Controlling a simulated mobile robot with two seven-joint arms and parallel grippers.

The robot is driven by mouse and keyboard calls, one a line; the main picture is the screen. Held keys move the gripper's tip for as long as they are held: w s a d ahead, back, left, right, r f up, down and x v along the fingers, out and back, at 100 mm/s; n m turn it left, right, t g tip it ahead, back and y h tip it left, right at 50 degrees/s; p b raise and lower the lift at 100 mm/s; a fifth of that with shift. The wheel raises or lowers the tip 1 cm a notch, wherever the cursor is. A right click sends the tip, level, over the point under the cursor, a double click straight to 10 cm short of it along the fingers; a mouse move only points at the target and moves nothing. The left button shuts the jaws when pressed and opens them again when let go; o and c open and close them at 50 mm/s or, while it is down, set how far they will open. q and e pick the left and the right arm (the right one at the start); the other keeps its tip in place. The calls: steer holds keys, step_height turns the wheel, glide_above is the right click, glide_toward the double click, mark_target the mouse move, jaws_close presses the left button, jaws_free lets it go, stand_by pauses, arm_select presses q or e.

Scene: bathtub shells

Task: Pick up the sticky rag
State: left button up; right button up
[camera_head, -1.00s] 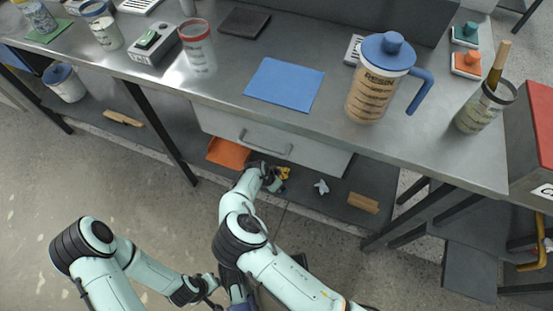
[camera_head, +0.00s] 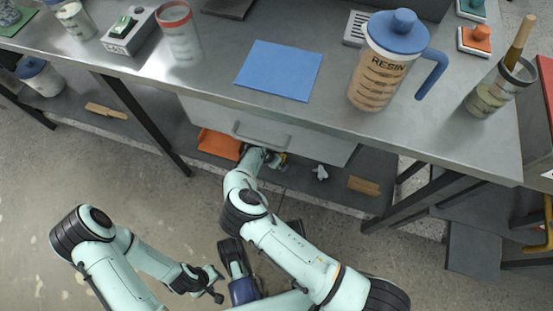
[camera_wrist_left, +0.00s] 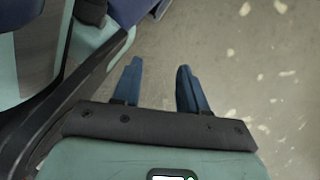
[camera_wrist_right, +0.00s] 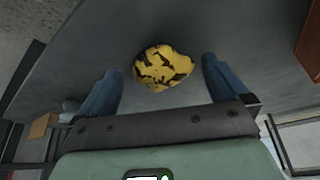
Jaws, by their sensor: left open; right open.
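The sticky rag is a crumpled yellow cloth with dark patches (camera_wrist_right: 162,68), lying on the grey lower shelf in the right wrist view. It lies ahead of and between the two blue fingers of my right gripper (camera_wrist_right: 161,82), which is open with nothing held. In the head view, the right gripper (camera_head: 276,159) is under the table by the drawer and mostly hides the rag. My left gripper (camera_head: 217,284) is open and empty over the floor. Its blue fingers (camera_wrist_left: 160,80) show only floor between them in the left wrist view.
The drawer front (camera_head: 265,130) hangs close above my right gripper. An orange tray (camera_head: 218,145) is to its left; a pale crumpled piece (camera_head: 320,172) and a wooden block (camera_head: 363,186) are to its right. A table leg (camera_head: 145,125) stands farther left.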

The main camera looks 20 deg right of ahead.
steer(key=shift+w+d+f, duration=0.1)
steer(key=shift+f, duration=0.15)
steer(key=c, duration=1)
steer(key=shift+r, duration=0.2)
